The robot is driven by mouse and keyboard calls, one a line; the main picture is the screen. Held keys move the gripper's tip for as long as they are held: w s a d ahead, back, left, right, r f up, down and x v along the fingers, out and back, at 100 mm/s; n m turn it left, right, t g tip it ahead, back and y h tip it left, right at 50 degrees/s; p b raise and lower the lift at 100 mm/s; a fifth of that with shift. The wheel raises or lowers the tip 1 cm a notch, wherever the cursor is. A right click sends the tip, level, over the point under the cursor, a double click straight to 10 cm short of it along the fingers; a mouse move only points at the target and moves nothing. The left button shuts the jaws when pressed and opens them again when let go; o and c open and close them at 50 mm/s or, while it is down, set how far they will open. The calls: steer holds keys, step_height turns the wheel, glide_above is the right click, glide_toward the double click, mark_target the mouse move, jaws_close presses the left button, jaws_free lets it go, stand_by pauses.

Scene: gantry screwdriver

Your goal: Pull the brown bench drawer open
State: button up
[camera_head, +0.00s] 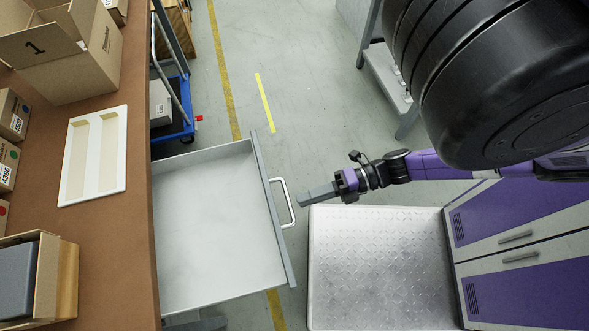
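The bench drawer (205,215) stands far out from the brown bench (139,150). Its inside is pale grey and looks empty. A white bar handle (284,203) is on its grey front panel (267,190). My gripper (303,199) is just right of the handle, with its grey fingers pointing left at it. A narrow gap seems to lie between the fingertips and the handle bar. The fingers look close together, but from this angle I cannot tell whether they are open or shut.
Cardboard boxes (70,55) and a white two-slot tray (118,150) are on the bench. A blue cart (180,125) stands beyond the drawer. Clear floor with yellow lines (265,103) lies beyond my arm.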

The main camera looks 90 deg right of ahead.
steer(key=shift+v, duration=1.35)
